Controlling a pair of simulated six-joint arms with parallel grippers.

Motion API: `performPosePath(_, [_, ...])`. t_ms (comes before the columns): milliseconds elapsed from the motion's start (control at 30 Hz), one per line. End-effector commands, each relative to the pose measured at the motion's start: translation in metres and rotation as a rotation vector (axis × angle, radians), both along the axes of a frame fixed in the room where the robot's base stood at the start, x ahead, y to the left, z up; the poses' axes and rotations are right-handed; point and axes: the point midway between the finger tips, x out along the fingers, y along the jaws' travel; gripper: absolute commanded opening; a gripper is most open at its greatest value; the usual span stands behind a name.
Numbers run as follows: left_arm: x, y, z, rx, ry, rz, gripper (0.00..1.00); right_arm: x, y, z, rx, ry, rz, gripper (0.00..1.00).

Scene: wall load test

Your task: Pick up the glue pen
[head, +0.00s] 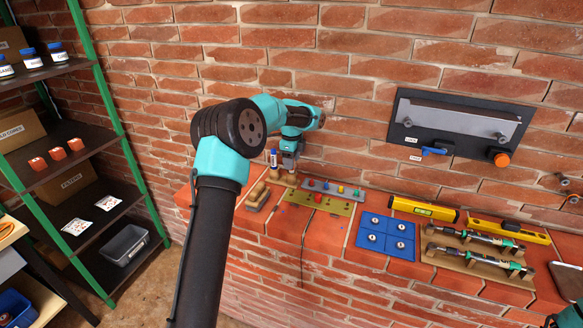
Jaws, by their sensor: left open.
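My left gripper (290,166) points down at the back of the ledge, close beside the pen. Its jaws are small in the picture and open, and I see nothing held in them. Whether they touch the pen cannot be told. A bit of my right arm shows at the bottom right corner, but its gripper is out of view.
A dark wall panel (459,121) hangs above. Shelves (70,150) stand left.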

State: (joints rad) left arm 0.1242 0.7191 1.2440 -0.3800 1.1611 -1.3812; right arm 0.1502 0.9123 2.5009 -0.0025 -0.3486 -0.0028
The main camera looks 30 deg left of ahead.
Motion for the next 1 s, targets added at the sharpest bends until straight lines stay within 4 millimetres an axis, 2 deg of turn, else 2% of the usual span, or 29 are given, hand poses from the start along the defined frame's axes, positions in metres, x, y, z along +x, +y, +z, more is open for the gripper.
performPosePath(133, [0.0000,0.0000,0.0003,0.000,0.000,0.000,0.50,0.0000,0.0000,0.0000,0.000,0.000,0.000,0.43])
performPosePath(667, [0.0000,0.0000,0.0004,0.000,0.000,0.000,0.00,0.0000,0.0000,0.0000,0.000,0.000,0.000,0.43])
performPosePath(1000, [0.0002,0.0000,0.0040,0.000,-0.001,0.000,0.00,0.0000,0.0000,0.0000,0.000,0.000,0.000,0.43])
